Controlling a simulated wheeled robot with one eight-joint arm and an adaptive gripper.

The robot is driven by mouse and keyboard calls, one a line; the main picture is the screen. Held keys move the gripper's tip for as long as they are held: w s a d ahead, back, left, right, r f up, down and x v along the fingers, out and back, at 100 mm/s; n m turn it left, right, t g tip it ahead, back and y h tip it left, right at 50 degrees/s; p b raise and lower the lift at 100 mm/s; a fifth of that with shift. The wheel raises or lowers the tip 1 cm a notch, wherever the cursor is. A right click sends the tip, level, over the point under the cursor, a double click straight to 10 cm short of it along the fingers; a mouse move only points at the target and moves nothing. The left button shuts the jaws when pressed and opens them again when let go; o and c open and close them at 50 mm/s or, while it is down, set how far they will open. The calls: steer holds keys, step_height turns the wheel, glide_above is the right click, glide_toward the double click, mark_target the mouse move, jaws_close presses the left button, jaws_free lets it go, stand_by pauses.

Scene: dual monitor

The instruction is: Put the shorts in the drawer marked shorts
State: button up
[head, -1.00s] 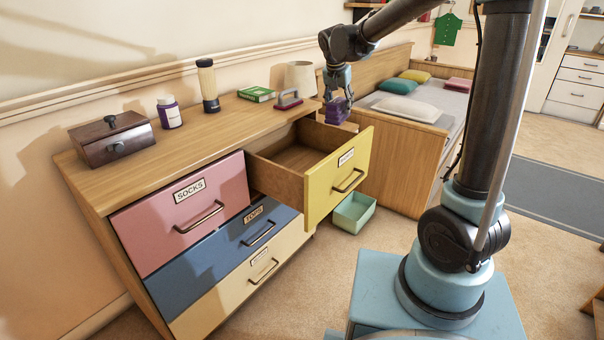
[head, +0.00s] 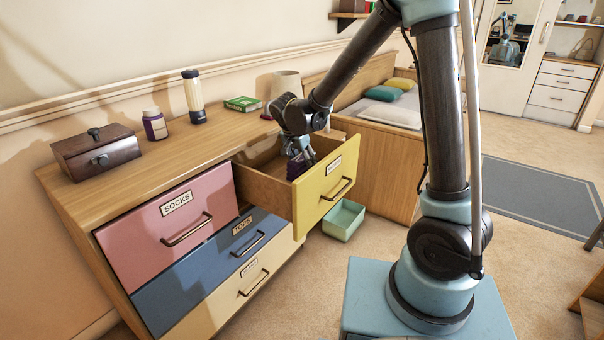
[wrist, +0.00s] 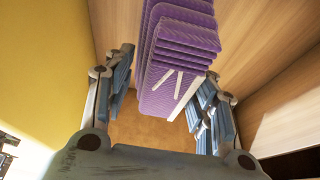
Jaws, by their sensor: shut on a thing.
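The purple folded shorts (head: 296,168) are in my gripper (head: 300,153), down inside the open yellow drawer (head: 318,196). In the wrist view the shorts (wrist: 180,45) show as a stack of ribbed purple layers with white stripes on one face. The gripper's fingers (wrist: 165,78) are on either side of them. The drawer floor (wrist: 150,132) shows beyond the shorts; I cannot tell whether they touch it. The label on the yellow drawer is too small to read.
Closed drawers are pink, marked SOCKS (head: 166,222), blue (head: 205,262) and cream (head: 235,290). A wooden box (head: 97,155), purple-labelled jar (head: 155,125), tall bottle (head: 194,96), green book (head: 242,104) and lamp (head: 286,82) stand on top. A mint bin (head: 343,220) sits on the floor.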

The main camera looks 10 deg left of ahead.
steer(key=shift+f, duration=2.15)
steer(key=o, duration=1.1)
steer(key=shift+f, duration=0.1)
steer(key=v, duration=1.2)
steer(key=shift+d, duration=0.1)
